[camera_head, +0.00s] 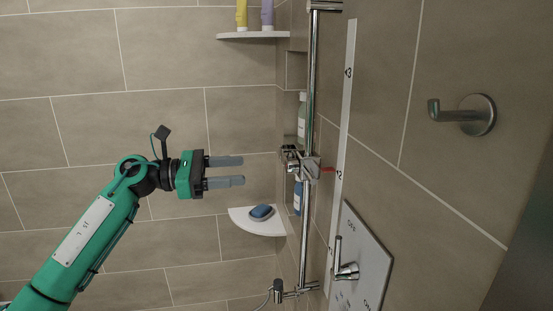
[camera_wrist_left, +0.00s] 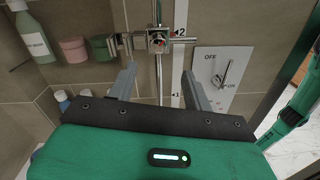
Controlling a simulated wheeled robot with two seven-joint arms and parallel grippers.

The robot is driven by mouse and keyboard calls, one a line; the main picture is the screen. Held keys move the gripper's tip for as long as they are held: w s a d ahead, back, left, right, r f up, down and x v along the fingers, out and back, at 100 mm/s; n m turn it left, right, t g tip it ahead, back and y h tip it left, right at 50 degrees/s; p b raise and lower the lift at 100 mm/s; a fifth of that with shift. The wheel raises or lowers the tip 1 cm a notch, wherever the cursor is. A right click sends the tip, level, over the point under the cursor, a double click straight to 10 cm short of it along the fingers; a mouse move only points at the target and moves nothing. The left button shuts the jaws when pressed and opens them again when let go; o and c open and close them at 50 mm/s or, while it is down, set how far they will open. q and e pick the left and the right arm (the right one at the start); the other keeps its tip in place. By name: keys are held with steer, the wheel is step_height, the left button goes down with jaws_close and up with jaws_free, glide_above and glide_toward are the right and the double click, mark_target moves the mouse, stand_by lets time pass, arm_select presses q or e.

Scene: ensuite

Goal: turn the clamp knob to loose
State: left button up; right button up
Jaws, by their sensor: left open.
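The clamp with its knob (camera_head: 291,158) sits on the vertical chrome rail (camera_head: 313,75), and a red pointer on it is beside the mark 2. In the left wrist view the clamp (camera_wrist_left: 158,41) is straight ahead, beyond the fingertips, with the chrome knob part sticking out to the left. My left gripper (camera_head: 243,170) is open and empty, to the left of the clamp and apart from it. Its two grey fingers also show in the left wrist view (camera_wrist_left: 158,85). Whether the knob is tight or loose I cannot tell. My right gripper is not in view.
A valve plate (camera_head: 372,265) with a lever is on the wall, below right of the clamp. A corner shelf (camera_head: 245,222) holds a blue item. An upper shelf (camera_head: 250,36) holds bottles. A robe hook (camera_head: 470,114) sticks out at right. Space between gripper and rail is clear.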

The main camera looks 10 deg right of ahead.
mark_target(286, 167)
arm_select(q)
steer(key=d+p, duration=0.4)
steer(key=d, duration=0.5)
steer(key=shift+r, duration=0.1)
steer(key=shift+d, duration=0.45)
steer(key=shift+f, duration=0.2)
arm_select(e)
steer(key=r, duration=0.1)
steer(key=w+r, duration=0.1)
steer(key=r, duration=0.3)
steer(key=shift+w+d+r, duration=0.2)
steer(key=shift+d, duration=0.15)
arm_select(q)
steer(key=c, duration=1)
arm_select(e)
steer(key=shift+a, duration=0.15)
